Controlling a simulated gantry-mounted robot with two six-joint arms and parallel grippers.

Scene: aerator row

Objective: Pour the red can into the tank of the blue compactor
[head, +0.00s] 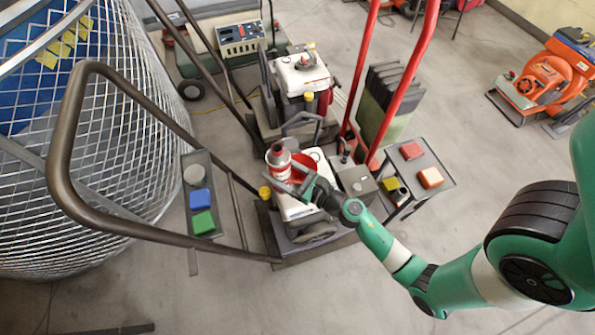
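A red can (278,158) with a white band and a grey top is at the middle of the head view, above the white-topped tank (312,157) of the nearer compactor. It looks close to upright, leaning slightly. My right gripper (289,183) comes in from the right with its fingers at the can's lower part and appears shut on it. A red round piece (303,168) shows just right of the can; I cannot tell if it is a funnel or the tank's opening. The nearer compactor's base (290,245) looks dark grey. My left gripper is not in view.
A second compactor (303,75) with a white top stands behind. Brown handle bars (62,150) and red handle bars (415,70) rise around the work area. Small trays (205,160) (440,172) hold coloured blocks. An orange machine (545,75) stands far right. A mesh cage (110,140) fills the left.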

